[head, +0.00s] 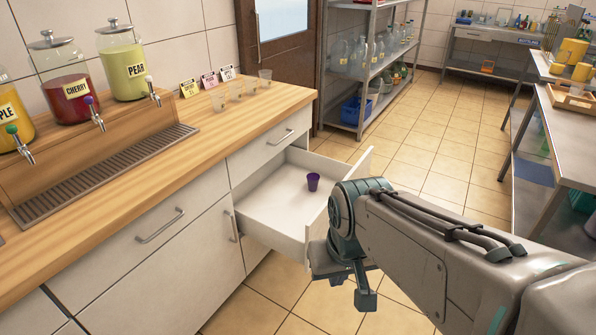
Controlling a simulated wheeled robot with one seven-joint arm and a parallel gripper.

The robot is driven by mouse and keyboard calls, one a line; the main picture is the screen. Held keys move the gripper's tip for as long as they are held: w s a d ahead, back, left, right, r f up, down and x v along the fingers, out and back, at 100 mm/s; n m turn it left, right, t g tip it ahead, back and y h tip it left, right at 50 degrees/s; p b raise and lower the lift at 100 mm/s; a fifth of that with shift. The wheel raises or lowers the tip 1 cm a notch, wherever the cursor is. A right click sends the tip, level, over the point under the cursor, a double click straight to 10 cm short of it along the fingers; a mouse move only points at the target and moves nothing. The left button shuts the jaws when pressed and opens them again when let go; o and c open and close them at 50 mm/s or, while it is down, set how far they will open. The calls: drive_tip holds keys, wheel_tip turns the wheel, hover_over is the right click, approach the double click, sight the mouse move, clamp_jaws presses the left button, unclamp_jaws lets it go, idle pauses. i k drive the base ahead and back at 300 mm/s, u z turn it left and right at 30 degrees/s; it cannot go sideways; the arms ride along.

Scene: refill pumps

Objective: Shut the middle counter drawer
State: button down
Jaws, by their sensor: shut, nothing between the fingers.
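The middle counter drawer (270,208) is pulled far out from the white counter, below the wooden top. A small purple cup (313,182) stands upright on its floor. My gripper (364,298) is shut and empty, pointing down on the outer side of the drawer's front panel. My arm hides part of that panel and the drawer's handle. I cannot tell whether the gripper touches the panel.
Glass jars of juice (123,60) stand on a dispenser with a drip tray (100,175). Small clear cups (234,90) stand on the counter. A metal shelf (372,88) is behind; a steel table (570,135) is at right. The tiled floor between is clear.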

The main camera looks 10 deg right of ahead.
sight(274, 207)
drive_tip(key=u, duration=0.15)
drive_tip(key=i, duration=0.7)
drive_tip(key=z, duration=0.6)
drive_tip(key=i, duration=0.55)
drive_tip(key=z, duration=0.4)
